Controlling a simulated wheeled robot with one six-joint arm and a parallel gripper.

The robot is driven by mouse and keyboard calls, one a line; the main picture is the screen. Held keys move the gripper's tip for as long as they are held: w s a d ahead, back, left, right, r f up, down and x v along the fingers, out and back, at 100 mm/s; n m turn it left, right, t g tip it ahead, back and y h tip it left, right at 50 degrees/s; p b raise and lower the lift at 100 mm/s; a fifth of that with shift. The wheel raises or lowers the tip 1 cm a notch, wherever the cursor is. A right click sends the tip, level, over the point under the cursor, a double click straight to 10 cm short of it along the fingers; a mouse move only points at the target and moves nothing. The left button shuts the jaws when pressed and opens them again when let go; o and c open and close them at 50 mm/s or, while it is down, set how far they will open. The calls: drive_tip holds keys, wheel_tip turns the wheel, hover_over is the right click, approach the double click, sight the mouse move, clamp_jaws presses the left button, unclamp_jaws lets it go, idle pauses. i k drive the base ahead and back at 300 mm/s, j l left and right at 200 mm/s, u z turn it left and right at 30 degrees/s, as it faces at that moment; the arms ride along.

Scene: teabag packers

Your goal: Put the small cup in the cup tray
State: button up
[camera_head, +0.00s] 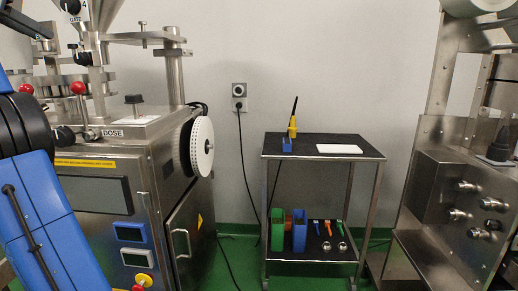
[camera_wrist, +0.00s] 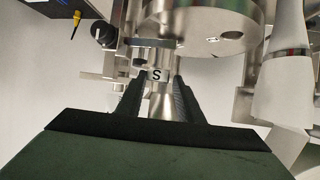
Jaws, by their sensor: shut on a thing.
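In the wrist view, my gripper (camera_wrist: 158,100) has its two dark ribbed fingers on either side of a metal piece marked "S", which looks like the small cup (camera_wrist: 158,76). The fingers are shut on it. Its lower part is partly hidden by the gripper body, and its outline merges with the metal machine parts behind. My gripper is out of the head view, so its height above any surface cannot be told. I cannot make out the cup tray in either view.
A steel machine marked "DOSE" (camera_head: 100,150) stands at left, another steel machine (camera_head: 450,190) at right. Between them is a cart with a dark top (camera_head: 365,147), holding a white sheet (camera_head: 339,149). Its lower shelf carries bins (camera_head: 277,230) and tools. Green floor shows around the cart.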

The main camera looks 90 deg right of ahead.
sight(350, 150)
drive_tip(key=k+j+z, duration=0.2)
drive_tip(key=z, duration=0.2)
drive_tip(key=k+j+z, duration=0.2)
drive_tip(key=z, duration=0.25)
drive_tip(key=k+z, duration=0.1)
drive_tip(key=z, duration=1.4)
drive_tip(key=l+z, duration=0.15)
drive_tip(key=l, duration=0.2)
drive_tip(key=i+l+z, duration=0.2)
drive_tip(key=k+l, duration=0.05)
drive_tip(key=l, duration=0.1)
